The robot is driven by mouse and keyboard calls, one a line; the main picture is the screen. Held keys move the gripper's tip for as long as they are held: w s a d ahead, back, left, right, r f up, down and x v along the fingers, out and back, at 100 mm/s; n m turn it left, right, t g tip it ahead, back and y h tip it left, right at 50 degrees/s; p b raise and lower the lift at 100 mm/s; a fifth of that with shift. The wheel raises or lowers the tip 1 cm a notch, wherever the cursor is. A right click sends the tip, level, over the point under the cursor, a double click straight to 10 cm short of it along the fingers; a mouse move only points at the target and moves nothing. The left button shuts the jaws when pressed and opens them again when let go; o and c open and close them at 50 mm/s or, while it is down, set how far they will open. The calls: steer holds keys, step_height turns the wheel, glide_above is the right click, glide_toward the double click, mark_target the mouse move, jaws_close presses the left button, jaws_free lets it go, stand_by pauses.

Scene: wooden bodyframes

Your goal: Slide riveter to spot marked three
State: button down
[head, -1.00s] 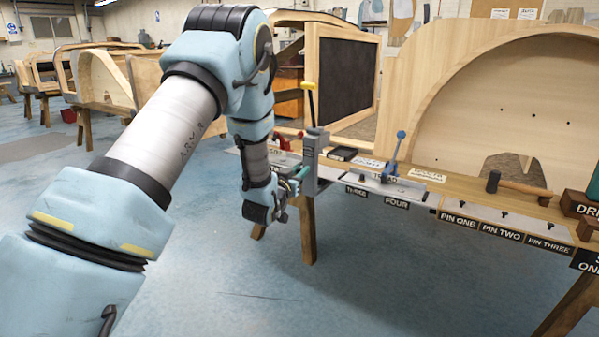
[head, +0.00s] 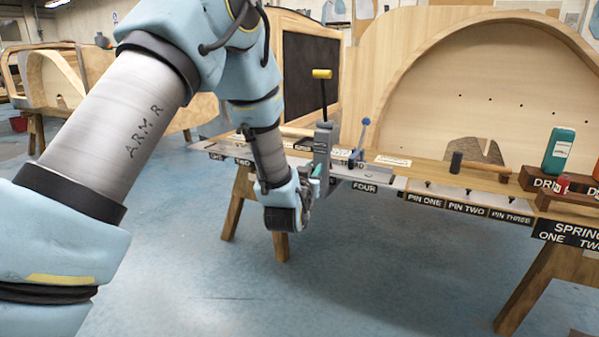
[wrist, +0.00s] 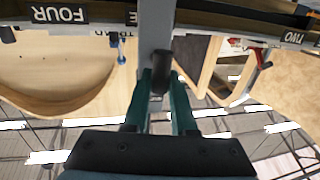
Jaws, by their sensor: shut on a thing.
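The riveter (head: 322,148) is a grey upright post with a black lever and a yellow grip on top. It stands on the rail along the bench's front edge. My gripper (head: 310,185) is at its near side. In the wrist view, which is upside down, the gripper's green fingers (wrist: 161,100) are shut on the dark handle (wrist: 160,82) of the riveter post (wrist: 155,40). The post covers most of the label between FOUR (wrist: 60,14) and TWO (wrist: 305,37); only its end letter E shows. The FOUR label (head: 364,187) is just right of the post in the head view.
A blue-knobbed lever (head: 360,138) stands behind the rail, right of the riveter. A mallet (head: 480,165), a green bottle (head: 560,152) and the pin labels (head: 467,208) are farther right. A red clamp (wrist: 250,75) shows in the wrist view. The floor before the bench is clear.

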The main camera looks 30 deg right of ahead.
steer(key=shift+s, duration=0.1)
steer(key=c, duration=0.7)
jaws_free()
steer(key=shift+c, duration=0.2)
steer(key=v, duration=1)
steer(key=shift+s+a+b, duration=0.25)
steer(key=shift+s+b, duration=0.05)
steer(key=shift+b, duration=0.1)
steer(key=shift+w, duration=0.1)
